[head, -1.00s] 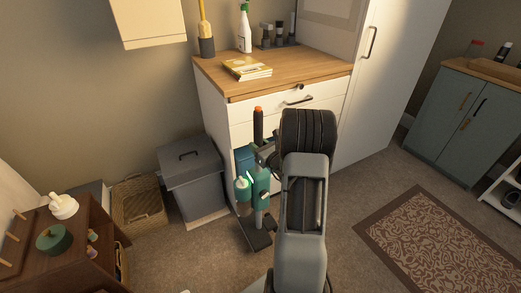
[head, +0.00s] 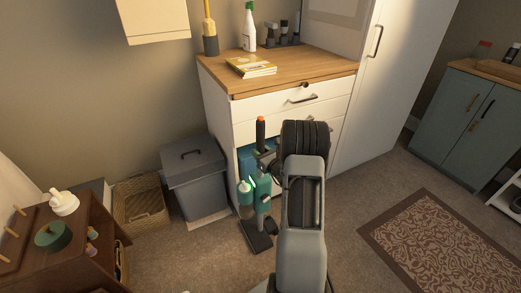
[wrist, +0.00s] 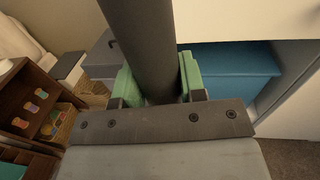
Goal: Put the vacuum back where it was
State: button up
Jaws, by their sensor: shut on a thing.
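The vacuum is an upright stick type with a teal body (head: 262,190), a dark handle with an orange tip and a flat dark floor head (head: 257,236). It stands roughly upright in front of the white cabinet's left side. My gripper (head: 268,160) is shut around its dark upper shaft (wrist: 142,45). In the wrist view green pads (wrist: 188,75) press on both sides of this shaft. My arm hides part of the vacuum's right side. Whether the floor head touches the floor is hard to tell.
Behind the vacuum, the white cabinet (head: 245,105) has an open lower bay holding a blue box (wrist: 235,75). A grey lidded bin (head: 195,180) and wicker basket (head: 140,205) stand left. A brown shelf unit (head: 90,255) is nearer left. A patterned rug (head: 435,240) lies right.

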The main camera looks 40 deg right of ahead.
jog(key=shift+r, duration=0.15)
jog(key=o, duration=0.6)
jog(key=shift+f, duration=0.2)
jog(key=o, duration=0.4)
jog(key=shift+r, duration=0.1)
